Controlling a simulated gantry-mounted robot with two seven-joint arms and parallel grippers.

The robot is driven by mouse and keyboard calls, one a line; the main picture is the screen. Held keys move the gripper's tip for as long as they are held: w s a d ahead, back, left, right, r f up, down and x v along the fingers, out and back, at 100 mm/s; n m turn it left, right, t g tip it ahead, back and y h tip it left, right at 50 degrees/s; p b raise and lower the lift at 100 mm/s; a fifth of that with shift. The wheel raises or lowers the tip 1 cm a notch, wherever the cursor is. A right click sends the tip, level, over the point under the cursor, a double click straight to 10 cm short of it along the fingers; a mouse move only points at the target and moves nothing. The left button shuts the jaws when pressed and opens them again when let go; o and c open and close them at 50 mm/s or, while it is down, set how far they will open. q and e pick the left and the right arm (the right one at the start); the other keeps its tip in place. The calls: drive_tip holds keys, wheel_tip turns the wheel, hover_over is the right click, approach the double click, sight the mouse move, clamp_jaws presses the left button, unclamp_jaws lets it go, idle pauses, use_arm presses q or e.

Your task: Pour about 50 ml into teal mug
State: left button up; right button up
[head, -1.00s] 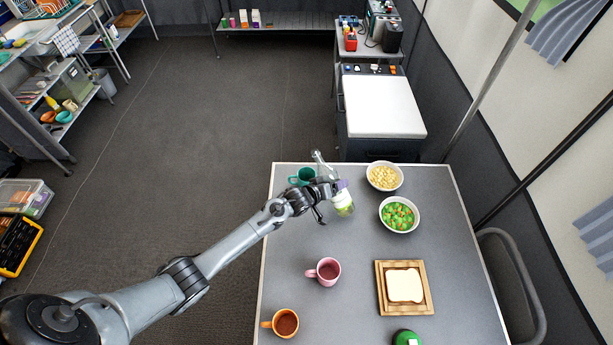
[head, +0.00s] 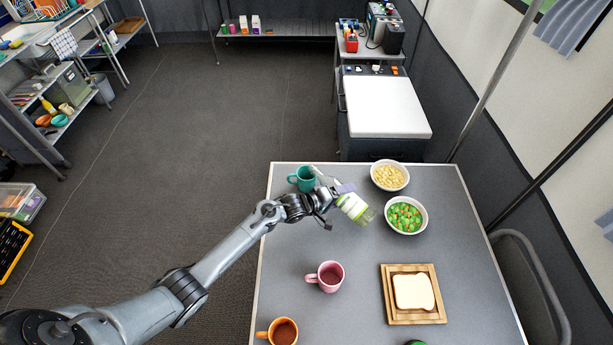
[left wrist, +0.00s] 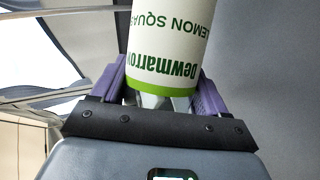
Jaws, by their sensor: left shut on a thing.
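The teal mug (head: 301,180) stands upright near the table's far left corner. My left gripper (head: 340,191) is shut on a clear bottle with a white and green label (head: 353,207), just right of the mug. The bottle is strongly tilted. Its neck points up-left towards the mug and its base lies to the lower right. The mouth is near the mug's right rim; I cannot tell whether it is over the opening. No stream of liquid can be made out. In the left wrist view the label (left wrist: 168,50) reads "Dewmarrow Lemon Squash", between purple finger pads.
On the table (head: 355,260) are a bowl of pale yellow pieces (head: 390,175), a bowl of green and orange pieces (head: 405,215), a pink mug (head: 328,277), an orange mug (head: 282,332) and bread on a wooden board (head: 412,318).

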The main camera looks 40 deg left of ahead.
use_arm(q)
drive_tip(key=shift+w+a+r+n+h+p, duration=0.15)
drive_tip(key=shift+r+n+h+p, duration=0.2)
drive_tip(key=shift+r, duration=0.45)
drive_tip(key=shift+n+h, duration=0.25)
drive_tip(key=shift+n, duration=0.2)
drive_tip(key=shift+r, duration=0.1)
use_arm(e)
wheel_tip(320, 180, up, 2)
drive_tip(key=shift+w+r, duration=0.1)
drive_tip(key=shift+r, duration=0.05)
drive_tip(key=shift+a, duration=0.1)
use_arm(q)
drive_tip(key=shift+r+n+t+p, duration=0.3)
drive_tip(key=shift+r+n+p, duration=0.2)
drive_tip(key=shift+r+p, duration=0.2)
use_arm(e)
drive_tip(key=shift+r, duration=0.55)
use_arm(q)
drive_tip(key=shift+d, duration=0.25)
use_arm(e)
drive_tip(key=shift+r, duration=0.1)
use_arm(q)
drive_tip(key=shift+r+h, duration=0.15)
drive_tip(key=shift+h, duration=0.25)
use_arm(e)
drive_tip(key=shift+r, duration=0.15)
